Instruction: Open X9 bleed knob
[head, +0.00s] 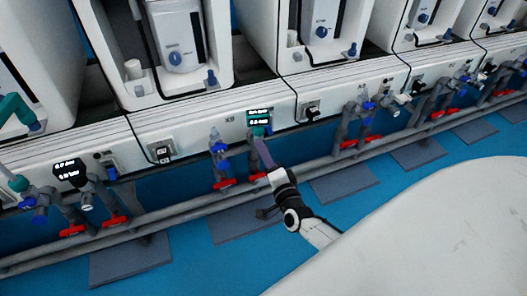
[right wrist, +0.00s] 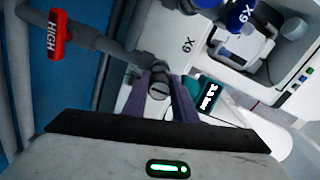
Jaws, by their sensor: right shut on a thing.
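The X9 station shows in the head view, with its label (head: 230,121) beside a small lit display (head: 258,117). My right gripper (head: 260,142) reaches up to the fitting just below that display. In the right wrist view its two purple fingers (right wrist: 163,80) are shut on a small grey part (right wrist: 158,77), apparently the X9 bleed knob. The fingers hide much of it, so its turned position cannot be told. My left gripper is not in view.
A blue valve knob (head: 219,148) stands left of the gripper. Red handles (head: 224,184) lie below on grey pipes; one marked HIGH (right wrist: 57,35) shows in the right wrist view. Similar stations line both sides.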

